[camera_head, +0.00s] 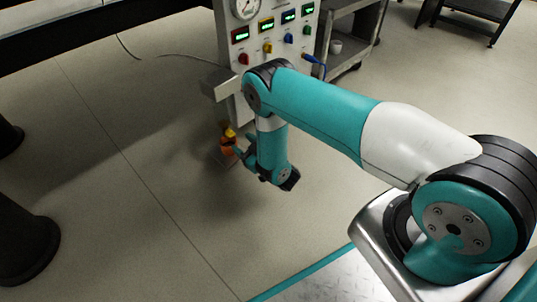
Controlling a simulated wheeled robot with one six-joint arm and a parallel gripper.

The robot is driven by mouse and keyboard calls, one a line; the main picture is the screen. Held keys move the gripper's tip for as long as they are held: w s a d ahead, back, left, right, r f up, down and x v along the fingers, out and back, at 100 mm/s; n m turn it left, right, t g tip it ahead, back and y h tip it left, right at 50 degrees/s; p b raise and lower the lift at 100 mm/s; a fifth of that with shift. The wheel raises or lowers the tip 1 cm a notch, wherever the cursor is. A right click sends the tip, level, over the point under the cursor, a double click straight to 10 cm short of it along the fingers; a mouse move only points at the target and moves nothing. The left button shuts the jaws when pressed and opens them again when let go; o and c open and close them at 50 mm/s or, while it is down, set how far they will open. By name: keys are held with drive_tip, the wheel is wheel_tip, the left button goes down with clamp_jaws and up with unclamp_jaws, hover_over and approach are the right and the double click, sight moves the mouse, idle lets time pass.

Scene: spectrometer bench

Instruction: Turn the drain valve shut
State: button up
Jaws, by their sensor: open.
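A small fitting with an orange body and a yellow top (229,134), which looks like the drain valve, shows low by the foot of the instrument panel, left of my wrist. Its handle angle is too small to read. My gripper (241,152) is right beside it on its right, pointing left. It is open, with nothing seen between its fingers. My forearm and wrist hide part of the gripper, and I cannot tell whether the fingers touch the valve.
A white instrument panel (285,56) with a gauge, lit displays and coloured knobs stands behind my arm. A grey box (219,82) juts out just above the valve. A metal cart (352,40) stands at right. Black round feet (28,250) are at left. The floor between is clear.

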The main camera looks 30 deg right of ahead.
drive_tip(key=p+v, duration=1.2)
drive_tip(key=p, duration=0.1)
drive_tip(key=shift+s, duration=0.15)
